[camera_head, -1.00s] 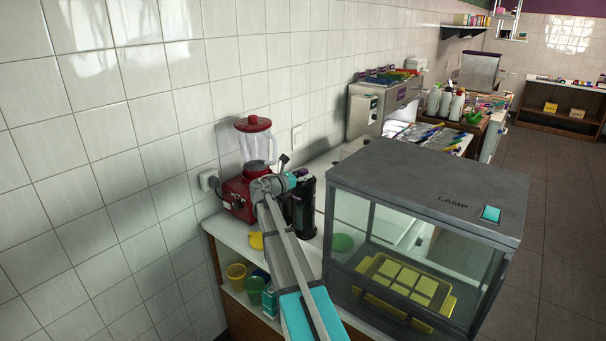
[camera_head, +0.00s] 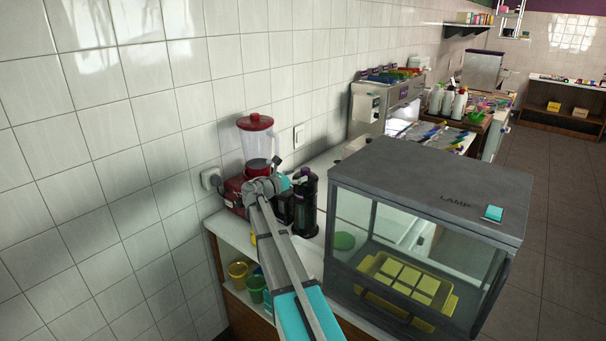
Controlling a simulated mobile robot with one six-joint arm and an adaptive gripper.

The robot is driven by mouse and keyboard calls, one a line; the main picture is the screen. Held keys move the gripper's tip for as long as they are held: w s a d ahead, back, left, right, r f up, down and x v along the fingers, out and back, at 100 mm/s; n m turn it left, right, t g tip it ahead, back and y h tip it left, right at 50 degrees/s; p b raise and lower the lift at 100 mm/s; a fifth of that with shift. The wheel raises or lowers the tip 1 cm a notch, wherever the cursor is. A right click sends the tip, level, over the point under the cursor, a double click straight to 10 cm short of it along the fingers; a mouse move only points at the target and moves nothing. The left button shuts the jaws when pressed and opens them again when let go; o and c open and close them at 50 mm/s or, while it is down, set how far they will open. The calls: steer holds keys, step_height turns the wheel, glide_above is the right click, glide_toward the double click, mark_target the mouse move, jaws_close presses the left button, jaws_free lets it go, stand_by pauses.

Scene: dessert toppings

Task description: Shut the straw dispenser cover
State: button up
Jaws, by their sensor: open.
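A tall black cylinder, which looks like the straw dispenser (camera_head: 307,207), stands upright on the white counter between the red blender and the glass case. Its dark top has a purple tint. I cannot tell whether its cover is raised or shut. My arm reaches up from the bottom of the head view to a grey wrist in front of the blender. My gripper (camera_head: 284,208) is a dark shape beside the left side of the dispenser. It is open, with its fingers small and hard to make out. I cannot tell whether it touches the dispenser.
A red blender (camera_head: 257,145) stands behind my wrist, near the wall. A glass case marked LAMP (camera_head: 420,190) fills the right of the counter, with a yellow tray (camera_head: 371,264) inside. Cups (camera_head: 238,270) sit on a shelf below. Bottles (camera_head: 447,102) stand farther back.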

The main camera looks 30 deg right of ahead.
steer(key=s+a, duration=0.1)
steer(key=a, duration=0.7)
steer(key=shift+s, duration=0.3)
steer(key=s+a+f+m+g+y, duration=0.2)
steer(key=s+a+f+m+y, duration=0.65)
steer(key=s+f+m, duration=0.4)
steer(key=s+a+f+m+y, duration=0.3)
steer(key=s+a+y, duration=0.1)
steer(key=s+a, duration=0.3)
steer(key=s+a+f+m+g+y, duration=0.1)
steer(key=s+a+f+m+y, duration=0.2)
steer(key=s+a, duration=0.5)
steer(key=shift+a+m+y, duration=0.75)
steer(key=shift+a+y, duration=0.25)
steer(key=shift+y, duration=0.05)
steer(key=shift+s, duration=0.1)
